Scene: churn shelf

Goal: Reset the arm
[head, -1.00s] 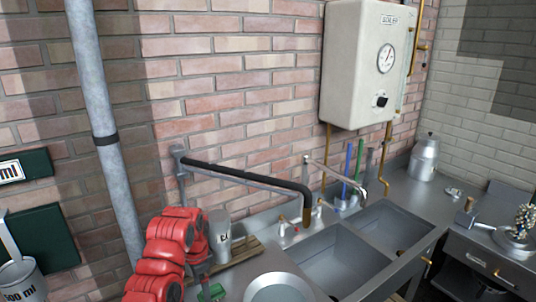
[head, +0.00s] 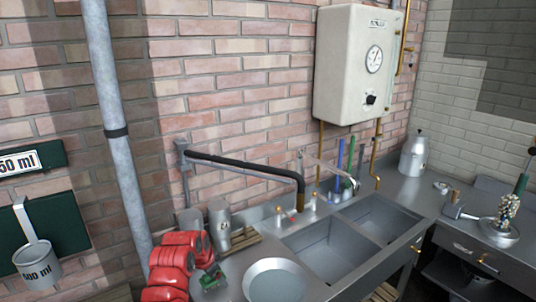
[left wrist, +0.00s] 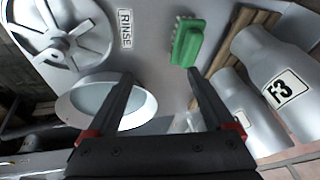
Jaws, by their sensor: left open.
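My left gripper (left wrist: 158,74) is open and empty in the left wrist view, with its two black fingers apart over the metal counter. A green brush (left wrist: 187,42) lies on the counter beyond the right fingertip. My red left arm shows at the bottom left of the head view; its fingers cannot be made out there. My right gripper is in neither view.
A round metal basin (head: 276,282) stands left of the double sink (head: 335,245). Metal cans (head: 219,222) stand on a wooden rack behind the arm. A swing spout (head: 245,168) reaches over the counter. A measuring dipper (head: 38,264) hangs at left.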

